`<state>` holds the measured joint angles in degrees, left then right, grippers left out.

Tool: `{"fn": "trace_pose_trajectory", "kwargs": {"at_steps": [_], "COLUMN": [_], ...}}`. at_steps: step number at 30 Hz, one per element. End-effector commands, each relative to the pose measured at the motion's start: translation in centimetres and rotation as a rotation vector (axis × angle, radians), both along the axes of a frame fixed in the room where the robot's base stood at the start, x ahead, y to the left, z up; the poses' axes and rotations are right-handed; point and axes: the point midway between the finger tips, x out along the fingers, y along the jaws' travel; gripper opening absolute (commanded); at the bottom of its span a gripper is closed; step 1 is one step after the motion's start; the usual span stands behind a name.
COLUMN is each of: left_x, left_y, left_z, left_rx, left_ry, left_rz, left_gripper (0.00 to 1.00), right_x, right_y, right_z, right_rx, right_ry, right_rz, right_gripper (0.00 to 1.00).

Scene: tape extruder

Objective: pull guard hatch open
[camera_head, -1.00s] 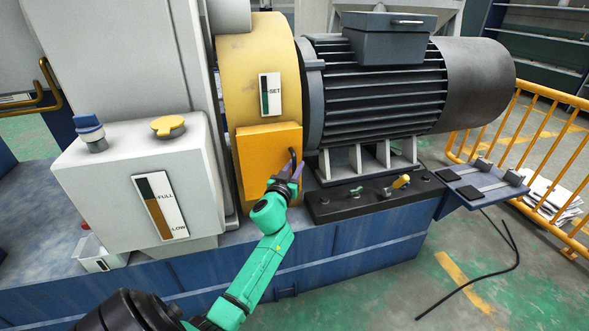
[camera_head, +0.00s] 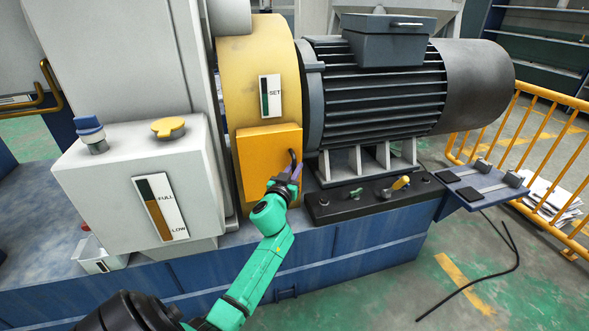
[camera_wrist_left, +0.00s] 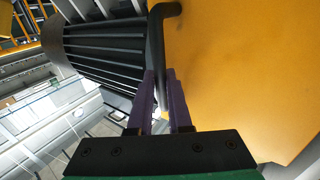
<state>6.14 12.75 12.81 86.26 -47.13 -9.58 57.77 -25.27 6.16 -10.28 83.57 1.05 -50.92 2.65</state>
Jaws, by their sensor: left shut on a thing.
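The orange guard hatch (camera_head: 264,160) is a flat panel on the lower front of the yellow guard housing (camera_head: 262,80). It looks shut against the housing in the head view. It fills the right of the left wrist view (camera_wrist_left: 240,70). A dark bar handle (camera_head: 292,158) stands at the hatch's right edge, and it also shows in the left wrist view (camera_wrist_left: 155,40). My left gripper (camera_head: 295,172) has its purple fingers shut on the handle's lower part. The fingers (camera_wrist_left: 164,95) lie on both sides of the bar. My right gripper is out of view.
A finned motor (camera_head: 380,90) stands right of the housing, above a black base with small valves (camera_head: 357,192). A white tank (camera_head: 110,180) with a level gauge stands to the left. A yellow railing (camera_head: 545,130) runs at the right.

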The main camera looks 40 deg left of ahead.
Motion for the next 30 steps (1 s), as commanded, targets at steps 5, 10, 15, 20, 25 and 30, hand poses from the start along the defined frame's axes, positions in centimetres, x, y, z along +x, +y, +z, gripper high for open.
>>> {"fn": "trace_pose_trajectory", "kwargs": {"at_steps": [5, 10, 15, 20, 25, 30], "left_x": [-0.01, -0.01, -0.01, -0.01, -0.04, -0.38], "left_y": [-0.01, -0.02, -0.02, -0.02, -0.04, -0.28], "left_z": [-0.13, -0.14, -0.15, -0.16, -0.14, -0.01], "left_rx": [-0.001, -0.001, -0.001, -0.001, -0.001, -0.001], "left_ry": [0.002, 0.003, 0.003, 0.003, 0.003, 0.005], "left_rz": [0.0, 0.0, 0.0, 0.0, -0.002, -0.026], "left_gripper": [0.0, 0.0, 0.0, 0.0, 0.0, 0.0], "right_x": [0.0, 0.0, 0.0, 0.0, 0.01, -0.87], "right_y": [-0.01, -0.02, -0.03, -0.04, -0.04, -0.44], "right_z": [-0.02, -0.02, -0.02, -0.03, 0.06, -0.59], "right_rx": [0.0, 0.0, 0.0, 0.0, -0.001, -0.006], "right_ry": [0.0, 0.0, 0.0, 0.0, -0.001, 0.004], "right_rz": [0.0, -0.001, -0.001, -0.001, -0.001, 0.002], "right_gripper": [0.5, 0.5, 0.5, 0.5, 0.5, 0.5]}}
